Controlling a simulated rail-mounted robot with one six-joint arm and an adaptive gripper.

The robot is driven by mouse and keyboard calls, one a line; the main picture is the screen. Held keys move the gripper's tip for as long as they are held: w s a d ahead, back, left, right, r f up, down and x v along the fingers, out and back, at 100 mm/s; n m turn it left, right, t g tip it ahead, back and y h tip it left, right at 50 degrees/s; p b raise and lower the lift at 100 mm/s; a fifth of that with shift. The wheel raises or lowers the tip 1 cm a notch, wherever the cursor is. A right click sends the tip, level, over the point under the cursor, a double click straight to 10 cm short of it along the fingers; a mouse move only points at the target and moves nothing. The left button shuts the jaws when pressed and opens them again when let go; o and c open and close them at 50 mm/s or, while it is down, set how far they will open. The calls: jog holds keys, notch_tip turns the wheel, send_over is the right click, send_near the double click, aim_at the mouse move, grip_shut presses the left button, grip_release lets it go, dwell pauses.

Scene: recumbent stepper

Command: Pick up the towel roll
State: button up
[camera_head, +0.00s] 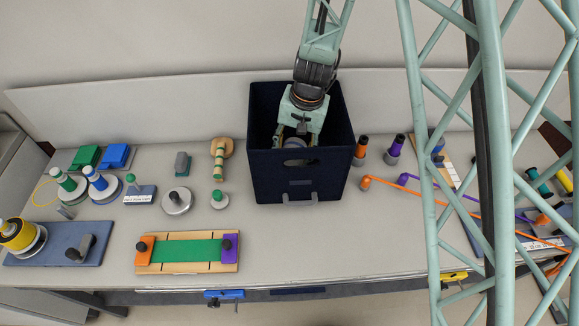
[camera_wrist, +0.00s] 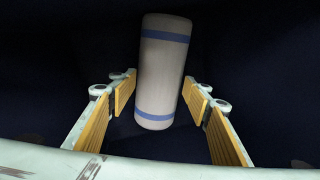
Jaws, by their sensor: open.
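The towel roll (camera_wrist: 162,70) is a pale grey-white cylinder with two blue bands, lying inside the dark navy bin (camera_head: 268,185). My gripper (camera_wrist: 168,90) points down into the bin and is open. Its yellow-padded fingers stand to the left and right of the roll's lower end, with dark gaps between them and the roll. The roll leans slightly, its top end toward the right. In the head view the fingertips (camera_head: 297,143) are partly hidden by the bin and gripper body.
The bin walls stand close around my gripper. A green-striped board (camera_head: 187,251) lies at the front left. Bare tabletop is in front of the bin.

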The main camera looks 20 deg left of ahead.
aim_at(290, 162)
jog(key=shift+f, duration=0.15)
jog(key=shift+s+a+f+b, duration=0.15)
jog(key=shift+f+b, duration=0.05)
jog(key=shift+f, duration=0.75)
jog(key=shift+s+a+f+b, duration=0.1)
jog(key=shift+a+f+b, duration=0.1)
jog(key=shift+f, duration=1.3)
jog(key=shift+o, duration=0.2)
jog(key=c, duration=0.4)
jog(key=shift+w+r, duration=0.1)
notch_tip(290, 162, up, 28)
jog(key=p, duration=0.3)
jog(key=shift+w, duration=0.15)
